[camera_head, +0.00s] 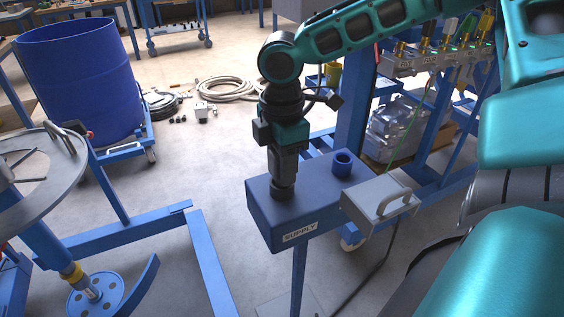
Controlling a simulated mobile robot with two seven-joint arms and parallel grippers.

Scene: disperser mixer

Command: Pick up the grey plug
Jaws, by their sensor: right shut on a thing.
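A blue box labelled SUPPLY (318,204) stands on a blue post. My right gripper (284,172) points straight down over the left part of the box top. It is shut on the grey plug (283,189), a dark grey round piece whose lower end meets the box top. The gripper hides the plug's upper part, and I cannot tell how deep the plug sits in the box. My left gripper is not in view.
A blue round socket (342,163) rises from the box top, right of the plug. A grey case with a handle (380,198) adjoins the box's right side. A blue drum (80,85) stands at the left. Coiled hoses (228,89) lie on the floor behind.

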